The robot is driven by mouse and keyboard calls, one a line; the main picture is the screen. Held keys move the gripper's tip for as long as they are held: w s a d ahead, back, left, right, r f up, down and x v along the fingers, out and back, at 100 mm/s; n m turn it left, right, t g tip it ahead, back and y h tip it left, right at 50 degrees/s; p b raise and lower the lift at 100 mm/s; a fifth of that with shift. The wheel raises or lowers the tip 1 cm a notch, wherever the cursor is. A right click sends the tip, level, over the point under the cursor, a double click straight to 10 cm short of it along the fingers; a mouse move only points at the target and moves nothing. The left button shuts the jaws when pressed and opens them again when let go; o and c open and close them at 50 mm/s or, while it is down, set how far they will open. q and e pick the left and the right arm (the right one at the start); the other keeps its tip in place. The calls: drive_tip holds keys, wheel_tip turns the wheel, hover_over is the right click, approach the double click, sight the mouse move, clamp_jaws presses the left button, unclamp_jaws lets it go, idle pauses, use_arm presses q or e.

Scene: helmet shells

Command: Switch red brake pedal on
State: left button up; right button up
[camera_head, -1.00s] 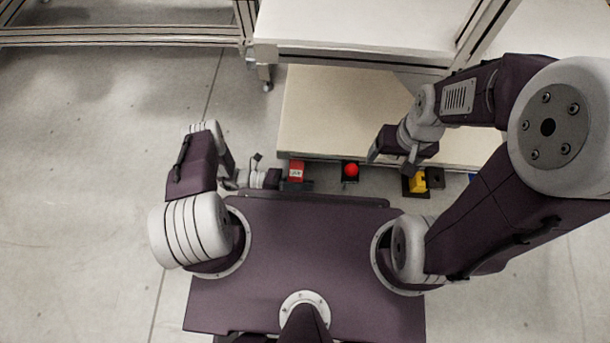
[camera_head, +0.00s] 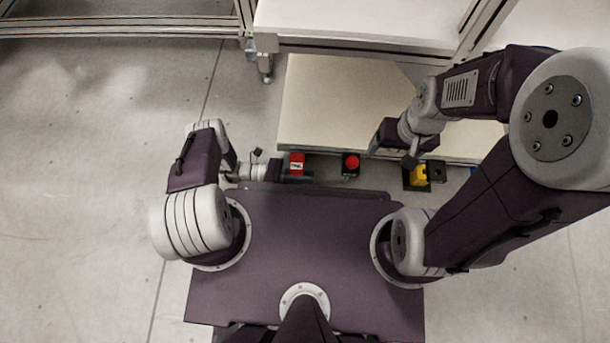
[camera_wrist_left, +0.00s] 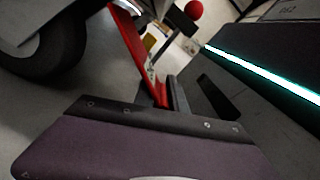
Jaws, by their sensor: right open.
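The red pedal (camera_head: 296,160) with a white label stands on the floor at the front edge of the low pale board. In the left wrist view the red pedal (camera_wrist_left: 135,45) is a slanted red bar running down to my gripper. My left gripper (camera_head: 298,179) is low, right at the pedal's near side; contact and jaw opening cannot be made out. A round red knob (camera_head: 351,162) on a dark base stands to the right; it also shows in the left wrist view (camera_wrist_left: 194,9). My right gripper (camera_head: 393,153) is open, above the board's front edge.
A yellow pedal (camera_head: 418,175) on a dark base is at the right, close below my right gripper. The low pale board (camera_head: 340,105) and a white table (camera_head: 350,20) lie beyond. The floor at left (camera_head: 80,180) is clear.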

use_arm(q)
drive_tip(key=o, duration=0.4)
drive_tip(key=shift+w, duration=0.1)
drive_tip(key=a, duration=0.9)
drive_tip(key=shift+a, duration=0.1)
drive_tip(key=shift+p, duration=0.3)
